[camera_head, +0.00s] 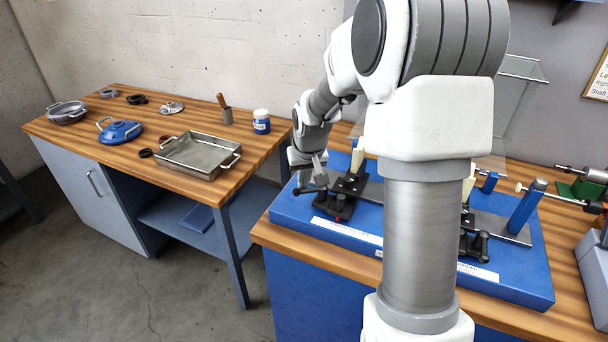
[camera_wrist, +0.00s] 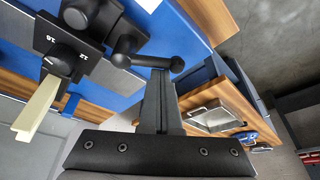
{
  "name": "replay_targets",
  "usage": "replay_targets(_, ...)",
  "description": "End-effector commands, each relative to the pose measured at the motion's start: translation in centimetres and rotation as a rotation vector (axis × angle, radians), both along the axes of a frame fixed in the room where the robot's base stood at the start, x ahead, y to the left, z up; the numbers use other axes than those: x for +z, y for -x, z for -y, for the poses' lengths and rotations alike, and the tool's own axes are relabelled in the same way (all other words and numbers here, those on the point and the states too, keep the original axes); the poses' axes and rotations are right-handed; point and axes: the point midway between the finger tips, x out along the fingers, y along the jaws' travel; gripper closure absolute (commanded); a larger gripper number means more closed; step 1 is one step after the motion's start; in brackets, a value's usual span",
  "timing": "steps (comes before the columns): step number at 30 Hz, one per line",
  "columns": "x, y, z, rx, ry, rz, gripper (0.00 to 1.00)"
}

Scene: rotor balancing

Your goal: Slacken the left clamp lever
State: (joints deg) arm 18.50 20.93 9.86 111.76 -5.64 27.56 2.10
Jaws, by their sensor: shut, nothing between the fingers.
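The left clamp lever (camera_head: 310,189) is a black bar with a ball end on the left clamp block (camera_head: 338,205) of the blue balancing stand. In the wrist view the lever (camera_wrist: 150,62) crosses just ahead of my fingertips, running from a round black knob to a ball end. My gripper (camera_head: 318,163) is shut and empty, with its fingertips (camera_wrist: 159,75) close against the bar; I cannot tell whether they touch. The right clamp lever (camera_head: 484,246) is partly hidden behind my arm.
A black block marked 16 and 12 with a beige upright (camera_wrist: 38,108) stands beside the lever. The blue stand's base (camera_head: 520,275) rests on a wooden bench. The left table holds a metal tray (camera_head: 200,156), a blue lid (camera_head: 120,131) and a blue-labelled jar (camera_head: 261,122). My arm hides the stand's middle.

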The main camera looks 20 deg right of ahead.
Motion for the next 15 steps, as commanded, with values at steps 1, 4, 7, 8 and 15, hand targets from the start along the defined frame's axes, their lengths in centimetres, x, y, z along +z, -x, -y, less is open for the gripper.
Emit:
replay_targets(1,0.0,0.2,-0.2,0.002,0.001,0.0,1.0)
replay_targets(4,0.0,0.7,-0.3,0.002,0.001,0.0,1.0)
replay_targets(7,0.0,1.2,-0.1,0.039,-0.001,0.001,1.0)
replay_targets(8,0.0,1.3,-0.1,0.066,-0.001,0.001,1.0)
replay_targets(15,0.0,2.2,-0.2,0.131,0.001,0.001,1.0)
